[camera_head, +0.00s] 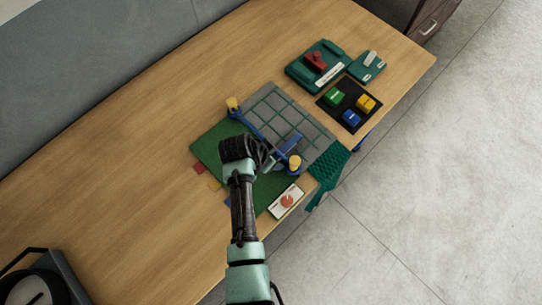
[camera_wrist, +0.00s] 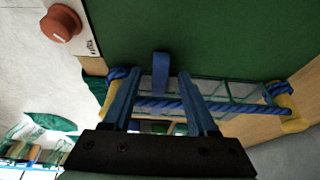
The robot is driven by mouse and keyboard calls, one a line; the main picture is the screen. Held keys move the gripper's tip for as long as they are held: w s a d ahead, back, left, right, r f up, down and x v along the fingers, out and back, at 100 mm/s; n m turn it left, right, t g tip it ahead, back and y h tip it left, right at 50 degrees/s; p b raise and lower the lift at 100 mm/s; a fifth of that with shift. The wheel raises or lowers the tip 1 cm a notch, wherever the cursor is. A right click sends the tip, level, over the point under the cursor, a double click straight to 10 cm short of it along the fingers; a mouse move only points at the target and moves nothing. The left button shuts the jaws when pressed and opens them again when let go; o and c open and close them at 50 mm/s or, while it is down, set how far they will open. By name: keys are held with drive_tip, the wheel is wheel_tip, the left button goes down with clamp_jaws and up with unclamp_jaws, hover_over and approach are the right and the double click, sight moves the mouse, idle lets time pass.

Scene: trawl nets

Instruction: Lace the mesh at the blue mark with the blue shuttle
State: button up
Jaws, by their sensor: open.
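The blue shuttle appears to be the blue block (camera_head: 351,118) on a black pad right of the net, apart from my gripper. The green mesh (camera_head: 268,107) lies over a grey board, beside a blue rope (camera_head: 247,123) strung between two yellow-topped posts. My gripper (camera_head: 278,152) is over the rope. In the wrist view my gripper (camera_wrist: 159,80) is open, its two blue fingers across the rope. A short blue strip (camera_wrist: 161,66) shows between the fingers against the green mat; I cannot tell whether it is the blue mark. My gripper hides part of the rope and mesh.
The black pad (camera_head: 333,115) also holds green (camera_head: 334,98) and yellow (camera_head: 367,102) blocks. A teal device (camera_head: 305,75) with a red piece stands behind.

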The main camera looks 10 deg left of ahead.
drive_tip(key=b+v, duration=0.1)
drive_tip(key=v, duration=1.2)
idle(0.4)
